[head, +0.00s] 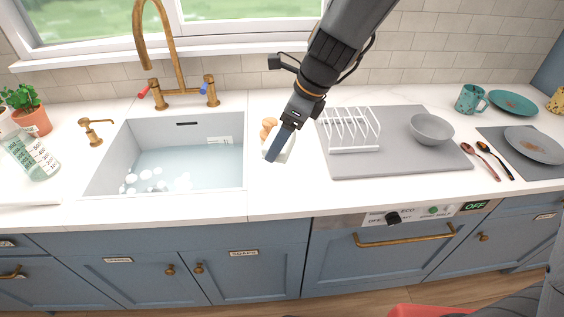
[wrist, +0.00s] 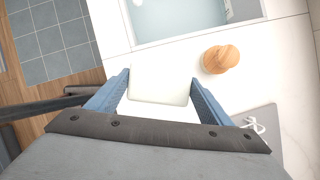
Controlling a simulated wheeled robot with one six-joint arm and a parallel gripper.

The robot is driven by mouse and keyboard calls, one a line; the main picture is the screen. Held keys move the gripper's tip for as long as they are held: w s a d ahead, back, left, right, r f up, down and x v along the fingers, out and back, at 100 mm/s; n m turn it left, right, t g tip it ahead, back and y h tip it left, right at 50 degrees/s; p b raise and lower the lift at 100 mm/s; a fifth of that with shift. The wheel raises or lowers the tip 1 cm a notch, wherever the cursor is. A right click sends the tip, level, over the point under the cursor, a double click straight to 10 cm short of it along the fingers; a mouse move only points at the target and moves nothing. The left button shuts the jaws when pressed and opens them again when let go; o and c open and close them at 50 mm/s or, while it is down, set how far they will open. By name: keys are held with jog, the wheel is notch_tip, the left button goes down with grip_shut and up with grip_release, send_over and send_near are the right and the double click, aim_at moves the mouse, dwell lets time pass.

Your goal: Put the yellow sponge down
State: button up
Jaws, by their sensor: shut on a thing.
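My gripper (head: 279,144) is over the white counter (head: 285,195), just right of the sink. Its two blue fingers are shut on a pale, cream-white block (wrist: 158,86), also seen in part behind a finger in the head view (head: 288,152). The block looks off-white rather than yellow, and I cannot tell for sure that it is the sponge. No other yellow sponge shows. Whether the block touches the counter is hard to tell.
A round wooden thing (wrist: 220,59) stands close beside the block, by the sink (head: 185,155), which holds water and suds. To the right are a white rack (head: 352,148) on a grey mat (head: 400,165) and a grey bowl (head: 431,130). The front counter strip is clear.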

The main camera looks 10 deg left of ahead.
notch_tip(320, 180, down, 10)
jog(key=shift+r, duration=0.2)
jog(key=shift+f, duration=0.15)
jog(key=o, duration=0.9)
